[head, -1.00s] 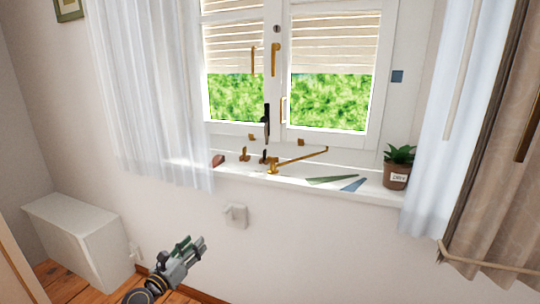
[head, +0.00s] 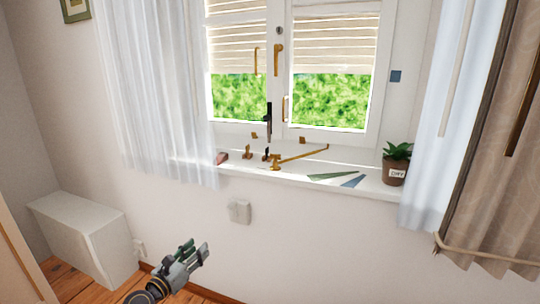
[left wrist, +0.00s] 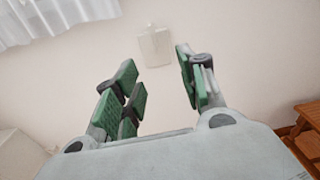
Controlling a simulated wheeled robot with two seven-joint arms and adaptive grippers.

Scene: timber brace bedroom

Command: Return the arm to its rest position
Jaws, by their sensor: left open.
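My left gripper (head: 194,255) is low in front of the wall, below the windowsill, in the head view. In the left wrist view its green-padded fingers (left wrist: 158,88) stand apart with nothing between them. The wall shows beyond the fingertips, with a white wall box (left wrist: 155,47) on it. My right gripper is not in view.
The windowsill (head: 285,180) holds brass fittings (head: 275,160), green and blue wedges (head: 332,177) and a potted plant (head: 396,163). A white box-shaped unit (head: 85,235) stands at the left. Sheer curtains (head: 155,95) hang beside the window. A wooden piece (left wrist: 308,130) is at the right in the left wrist view.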

